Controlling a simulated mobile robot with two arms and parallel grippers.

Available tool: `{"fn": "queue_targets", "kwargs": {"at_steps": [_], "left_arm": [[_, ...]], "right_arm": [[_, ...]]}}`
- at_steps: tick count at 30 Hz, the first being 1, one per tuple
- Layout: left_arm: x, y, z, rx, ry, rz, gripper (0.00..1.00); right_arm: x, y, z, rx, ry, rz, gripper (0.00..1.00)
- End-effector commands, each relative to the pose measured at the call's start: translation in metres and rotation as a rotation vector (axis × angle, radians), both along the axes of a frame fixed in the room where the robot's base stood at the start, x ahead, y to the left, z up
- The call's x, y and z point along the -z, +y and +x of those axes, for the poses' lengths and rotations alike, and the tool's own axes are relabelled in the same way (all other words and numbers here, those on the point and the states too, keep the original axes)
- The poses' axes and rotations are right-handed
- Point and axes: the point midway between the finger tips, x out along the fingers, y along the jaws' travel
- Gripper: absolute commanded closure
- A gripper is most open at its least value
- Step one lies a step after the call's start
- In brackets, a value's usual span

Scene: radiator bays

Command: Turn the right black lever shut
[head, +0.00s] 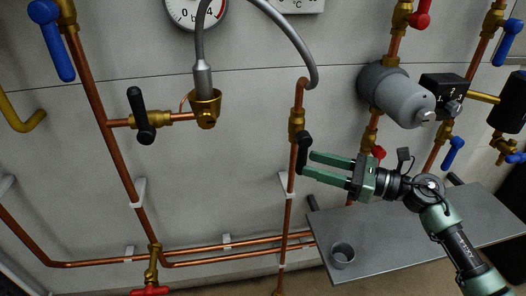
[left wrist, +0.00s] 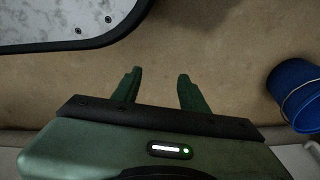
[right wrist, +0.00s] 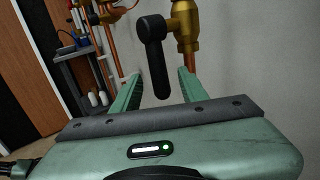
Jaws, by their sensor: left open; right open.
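The right black lever (head: 303,150) sits on a brass valve (head: 296,122) on the vertical copper pipe below the grey hose. It points down, roughly along the pipe. In the right wrist view, the lever (right wrist: 156,60) hangs between the open fingers of my right gripper (right wrist: 158,76), with the brass valve (right wrist: 186,27) behind it. In the head view, my right gripper (head: 307,164) comes from the right with its fingertips at the lever's lower end. Contact is not clear. My left gripper (left wrist: 159,73) is open and empty above the brown floor, outside the head view.
Another black lever (head: 140,115) is on a branch valve to the left. A grey cylinder (head: 397,95) sticks out at upper right. A blue bucket (left wrist: 299,94) stands on the floor.

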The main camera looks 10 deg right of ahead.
Motion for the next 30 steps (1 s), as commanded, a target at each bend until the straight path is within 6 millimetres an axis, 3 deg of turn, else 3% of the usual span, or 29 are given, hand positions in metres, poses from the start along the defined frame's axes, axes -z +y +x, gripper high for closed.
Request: {"fn": "queue_targets", "kwargs": {"at_steps": [15, 27, 30], "left_arm": [[0.025, 0.003, -0.024, 0.004, 0.019, 0.001, 0.57], [0.030, 0.003, -0.028, 0.005, 0.021, 0.001, 0.57], [0.030, 0.003, -0.028, 0.005, 0.022, 0.001, 0.57]], "right_arm": [[0.000, 0.057, 0.035, -0.010, -0.005, -0.015, 0.57], [0.002, 0.066, 0.040, -0.009, -0.003, -0.016, 0.57], [0.002, 0.066, 0.040, -0.009, -0.003, -0.015, 0.82]]}}
